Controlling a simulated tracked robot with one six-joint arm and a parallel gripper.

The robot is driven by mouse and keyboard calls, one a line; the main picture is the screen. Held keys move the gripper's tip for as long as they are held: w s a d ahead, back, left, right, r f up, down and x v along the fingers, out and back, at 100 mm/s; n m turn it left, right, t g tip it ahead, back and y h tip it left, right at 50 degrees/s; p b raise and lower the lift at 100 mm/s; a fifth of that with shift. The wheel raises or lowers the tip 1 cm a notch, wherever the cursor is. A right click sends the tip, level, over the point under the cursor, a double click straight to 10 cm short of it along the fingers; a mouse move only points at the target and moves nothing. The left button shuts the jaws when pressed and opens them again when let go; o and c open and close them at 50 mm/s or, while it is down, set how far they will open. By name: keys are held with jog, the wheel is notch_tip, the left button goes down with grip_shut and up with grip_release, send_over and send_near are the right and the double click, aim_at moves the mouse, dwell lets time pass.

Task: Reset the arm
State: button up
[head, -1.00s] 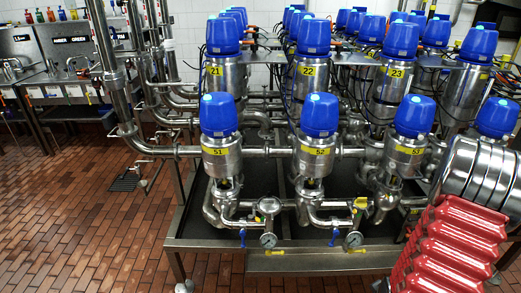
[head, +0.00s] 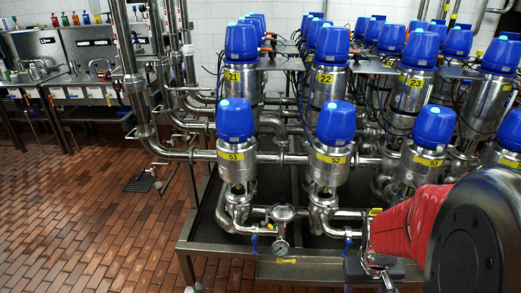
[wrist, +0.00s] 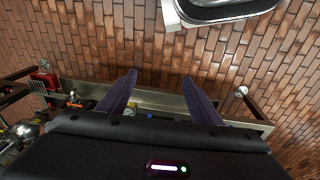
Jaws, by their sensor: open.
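My arm, with a red ribbed sleeve and a round black joint, fills the lower right of the head view, in front of the valve rack. My gripper (wrist: 158,75) shows in the wrist view with two dark purple fingers spread apart. Nothing is between them. Behind the fingers lies a metal frame edge (wrist: 85,88), with brick floor beyond it. I cannot make out the fingers clearly in the head view.
Blue-capped steel valves, such as valve 51 (head: 236,150) and valve 52 (head: 331,150), stand on a metal rack (head: 215,248). A pressure gauge (head: 280,248) hangs at its front. Steel sinks (head: 95,60) stand at back left.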

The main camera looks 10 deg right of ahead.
jog(key=a+r+n+t+y, duration=0.1)
jog(key=a+r+n+t, duration=0.2)
jog(key=a+r, duration=1.7)
jog(key=shift+n+t, duration=0.4)
jog(key=shift+t, duration=0.6)
jog(key=shift+s, duration=0.1)
